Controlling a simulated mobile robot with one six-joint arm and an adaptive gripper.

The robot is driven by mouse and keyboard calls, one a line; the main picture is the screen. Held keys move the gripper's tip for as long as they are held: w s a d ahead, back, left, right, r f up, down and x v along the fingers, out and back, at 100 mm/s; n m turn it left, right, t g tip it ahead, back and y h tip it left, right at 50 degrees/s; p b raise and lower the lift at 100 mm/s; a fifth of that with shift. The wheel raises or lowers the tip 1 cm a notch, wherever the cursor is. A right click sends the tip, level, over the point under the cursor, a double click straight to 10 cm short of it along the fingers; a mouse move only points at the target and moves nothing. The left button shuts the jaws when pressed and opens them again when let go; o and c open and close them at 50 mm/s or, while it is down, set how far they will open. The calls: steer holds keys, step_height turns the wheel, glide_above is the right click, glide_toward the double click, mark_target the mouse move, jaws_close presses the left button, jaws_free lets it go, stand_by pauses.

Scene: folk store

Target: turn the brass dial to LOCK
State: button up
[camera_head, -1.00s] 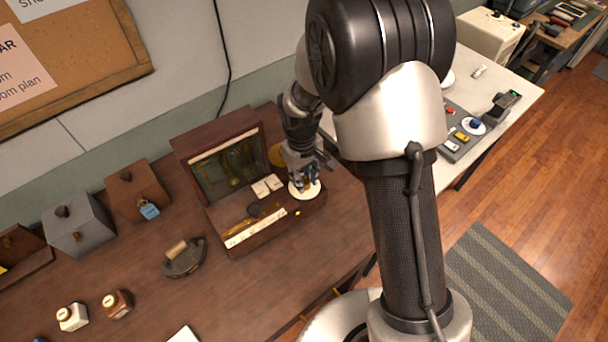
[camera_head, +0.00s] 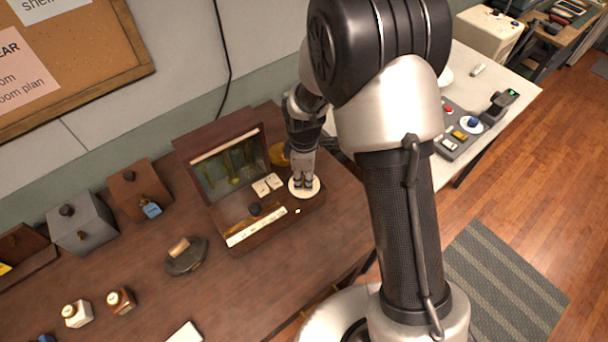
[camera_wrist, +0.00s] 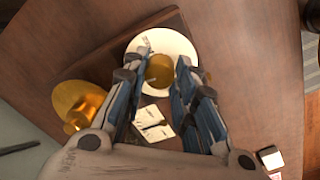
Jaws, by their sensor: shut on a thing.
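The brass dial (camera_wrist: 159,71) is a round knob on a white disc plate (camera_wrist: 178,42) in the wrist view.
A brass round piece (camera_wrist: 80,105) stands close behind the box. Bare tabletop lies in front.

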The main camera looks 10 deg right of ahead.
mark_target(304, 181)
steer(key=shift+n, duration=0.7)
steer(key=o, duration=1.1)
steer(key=shift+s+r, duration=0.15)
steer(key=shift+r, duration=2.85)
steer(key=shift+s+r, duration=0.1)
steer(key=shift+r, duration=2.9)
